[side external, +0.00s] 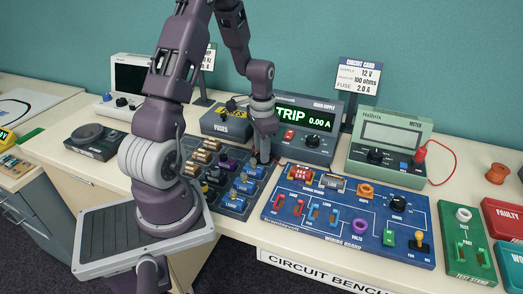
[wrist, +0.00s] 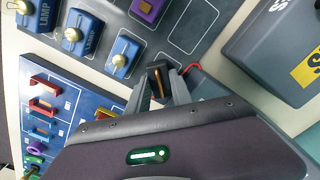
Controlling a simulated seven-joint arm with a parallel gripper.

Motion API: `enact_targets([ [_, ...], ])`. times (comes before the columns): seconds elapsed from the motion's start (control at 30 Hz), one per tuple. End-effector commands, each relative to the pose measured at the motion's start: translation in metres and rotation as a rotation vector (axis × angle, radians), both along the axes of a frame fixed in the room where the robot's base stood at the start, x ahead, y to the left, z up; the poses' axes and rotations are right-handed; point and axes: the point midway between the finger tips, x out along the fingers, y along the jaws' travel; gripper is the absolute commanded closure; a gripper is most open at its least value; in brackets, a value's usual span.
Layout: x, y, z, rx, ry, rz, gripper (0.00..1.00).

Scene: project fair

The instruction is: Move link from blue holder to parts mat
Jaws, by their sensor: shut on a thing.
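My gripper (wrist: 161,78) is shut on a small dark block with an orange-brown strip (wrist: 157,84), which looks like the link. In the side view my gripper (side external: 265,156) is low at the back right part of the dark grey parts mat (side external: 262,172). The block is over or on the mat's edge region; I cannot tell whether it touches.
Several blue lamp blocks (wrist: 124,52) and a purple part (wrist: 146,8) sit on the mat, near my gripper. A thin red wire (wrist: 190,69) lies close to the fingers. The grey fuses box (side external: 222,123) and power supply (side external: 310,148) stand behind. Outlined mat spaces (wrist: 196,26) are bare.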

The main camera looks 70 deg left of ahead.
Motion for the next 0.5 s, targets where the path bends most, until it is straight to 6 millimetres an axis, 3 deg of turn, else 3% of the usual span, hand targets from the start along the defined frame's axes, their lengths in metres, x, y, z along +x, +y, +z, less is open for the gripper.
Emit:
enact_targets([
  [0.07, -0.0001, -0.0002, -0.0022, -0.001, 0.001, 0.000, 1.00],
  [0.1, -0.0001, -0.0001, -0.0025, -0.001, 0.001, 0.000, 0.70],
  [0.13, 0.0000, -0.0001, -0.0023, 0.000, 0.000, 0.000, 0.64],
  [0.5, 0.0010, 0.0008, 0.0065, 0.003, -0.003, 0.000, 0.64],
])
